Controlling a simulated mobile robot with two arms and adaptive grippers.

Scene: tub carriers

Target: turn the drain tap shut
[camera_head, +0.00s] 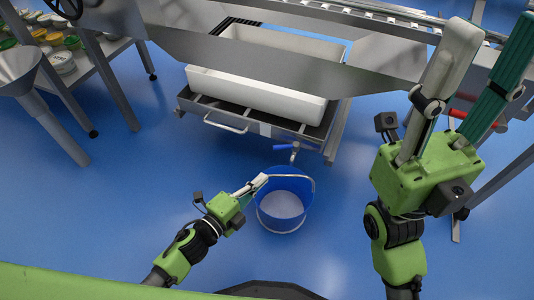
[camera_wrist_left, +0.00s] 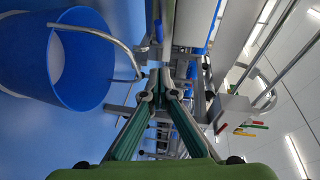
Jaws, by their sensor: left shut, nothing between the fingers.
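The drain tap (camera_head: 287,148) has a blue lever and a grey metal body. It sits at the front edge of the steel frame under the white tub (camera_head: 262,95), above and behind a blue bucket (camera_head: 268,212). My left gripper (camera_head: 264,179) is shut and empty over the bucket's left rim, close to its wire handle, in front of and below the tap and apart from it. My right gripper (camera_head: 490,45) is open and empty, raised at the right.
A steel pull handle (camera_head: 226,123) sticks out left of the tap. A shelf with lidded tubs (camera_head: 62,61) and a steel funnel (camera_head: 17,70) stand at the left. A red handle (camera_head: 478,117) is behind my right gripper.

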